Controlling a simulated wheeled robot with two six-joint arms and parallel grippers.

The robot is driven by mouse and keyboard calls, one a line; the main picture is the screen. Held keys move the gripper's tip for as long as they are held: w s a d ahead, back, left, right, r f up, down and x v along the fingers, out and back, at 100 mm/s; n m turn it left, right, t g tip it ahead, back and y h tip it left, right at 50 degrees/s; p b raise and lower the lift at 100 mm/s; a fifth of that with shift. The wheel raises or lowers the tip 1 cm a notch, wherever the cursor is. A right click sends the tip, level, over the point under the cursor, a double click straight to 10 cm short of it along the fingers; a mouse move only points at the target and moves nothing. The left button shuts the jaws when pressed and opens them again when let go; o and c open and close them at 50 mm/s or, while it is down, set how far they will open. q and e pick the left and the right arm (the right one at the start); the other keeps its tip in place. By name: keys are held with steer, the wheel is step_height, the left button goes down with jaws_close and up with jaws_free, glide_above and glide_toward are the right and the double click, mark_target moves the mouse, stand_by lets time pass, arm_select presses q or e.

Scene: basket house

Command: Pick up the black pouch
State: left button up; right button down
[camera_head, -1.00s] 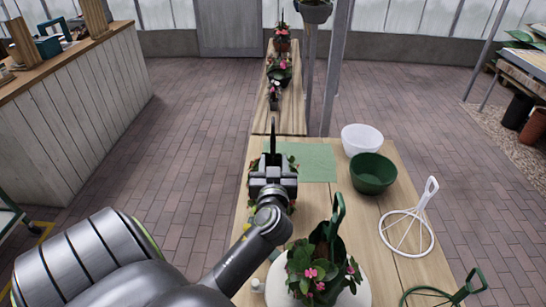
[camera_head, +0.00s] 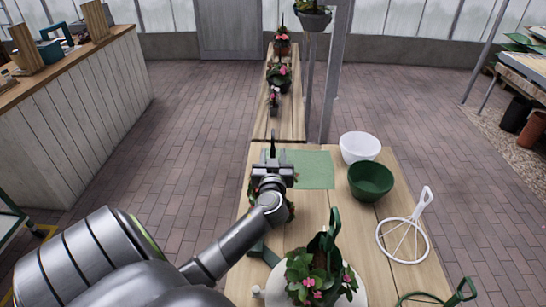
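I cannot make out a black pouch in the head view. My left gripper (camera_head: 273,158) is above the wooden table, pointing away from me, near the left edge of a green mat (camera_head: 314,170). Its fingers show as one narrow dark upright shape, so I cannot tell whether they are open or shut. Part of a leafy plant (camera_head: 289,211) shows beneath my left gripper and wrist, mostly hidden by them. My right gripper is not in view.
On the table, a white bowl (camera_head: 360,147) and a green bowl (camera_head: 371,181) stand right of the mat. A white wire hanger (camera_head: 403,241) lies nearer. A pink-flowered plant (camera_head: 314,277) stands in front, beside a dark green piece (camera_head: 264,254). Brick floor (camera_head: 195,150) lies open to the left.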

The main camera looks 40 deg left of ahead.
arm_select(q)
jaws_close()
stand_by(1.3)
steer(key=shift+r, duration=0.15)
